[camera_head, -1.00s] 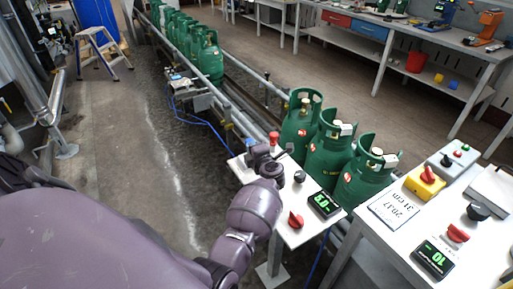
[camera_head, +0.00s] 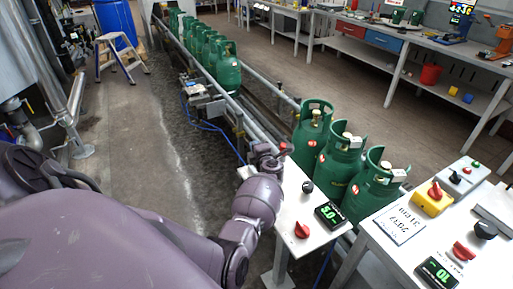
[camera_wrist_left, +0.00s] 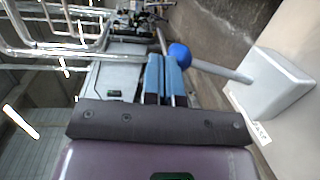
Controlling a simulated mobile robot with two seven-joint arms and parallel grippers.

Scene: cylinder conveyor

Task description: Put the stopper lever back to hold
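The stopper lever appears to be the lever with a round knob. The knob looks blue in the left wrist view (camera_wrist_left: 180,55), on a grey rod running to a grey box (camera_wrist_left: 272,92). A small red end (camera_head: 285,148) beside my gripper in the head view may be this knob. My left gripper (camera_wrist_left: 163,72) has two blue fingers close together with a thin gap and nothing visible between them. Their tips are right beside the knob; I cannot tell whether they touch it. In the head view this gripper (camera_head: 266,160) is at the panel's far left corner, fingers hidden. My right gripper is not in view.
Green cylinders (camera_head: 340,163) stand just right of the white panel (camera_head: 290,215); several more (camera_head: 228,68) stand farther up the conveyor. The panel carries a black knob (camera_head: 307,187), a red knob (camera_head: 302,230) and a display (camera_head: 331,214). Open floor lies left of the conveyor.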

